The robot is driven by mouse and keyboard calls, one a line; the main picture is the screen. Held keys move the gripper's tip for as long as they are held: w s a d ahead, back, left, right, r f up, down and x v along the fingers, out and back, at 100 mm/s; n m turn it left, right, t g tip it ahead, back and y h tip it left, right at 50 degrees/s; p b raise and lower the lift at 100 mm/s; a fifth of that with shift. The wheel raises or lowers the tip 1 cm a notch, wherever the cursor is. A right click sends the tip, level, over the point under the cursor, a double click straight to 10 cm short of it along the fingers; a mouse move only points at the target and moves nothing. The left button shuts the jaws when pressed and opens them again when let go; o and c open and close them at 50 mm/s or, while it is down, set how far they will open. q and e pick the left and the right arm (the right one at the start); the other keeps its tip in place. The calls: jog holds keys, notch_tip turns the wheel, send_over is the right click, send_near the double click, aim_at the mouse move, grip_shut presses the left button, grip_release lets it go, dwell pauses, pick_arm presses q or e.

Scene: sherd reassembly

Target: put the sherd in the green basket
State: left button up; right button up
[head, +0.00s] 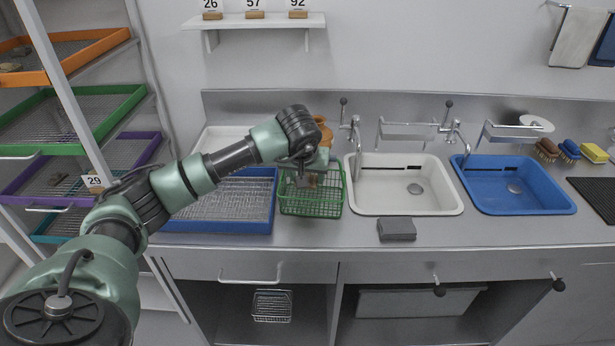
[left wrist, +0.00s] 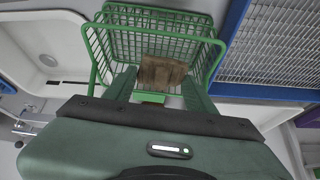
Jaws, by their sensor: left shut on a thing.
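The green wire basket (head: 312,208) stands on the steel counter, left of the white sink. My left gripper (head: 303,172) is over the basket, pointing down. It is shut on a brown sherd (left wrist: 163,73), which sits between its fingertips in the left wrist view. The basket (left wrist: 150,18) is behind and around the sherd in that view. Whether the sherd is above the rim or inside the basket is hard to tell. In the head view the wrist hides much of the sherd. My right gripper is in neither view.
A blue-rimmed mesh tray (head: 215,227) sits left of the basket. The white sink (head: 440,206) and the blue sink (head: 530,207) are to the right. A grey block (head: 397,229) lies in front of the white sink. An orange-brown jar (head: 325,132) stands behind the basket.

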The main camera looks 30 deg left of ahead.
pick_arm(q)
jog(key=shift+w+a, duration=0.35)
jog(key=shift+w, duration=0.35)
notch_tip(320, 180, down, 3)
jog(key=shift+f+p, duration=0.2)
jog(key=shift+p, duration=0.45)
jog(key=shift+f+b, duration=0.65)
jog(key=o, duration=1.4)
jog(key=shift+r, duration=0.15)
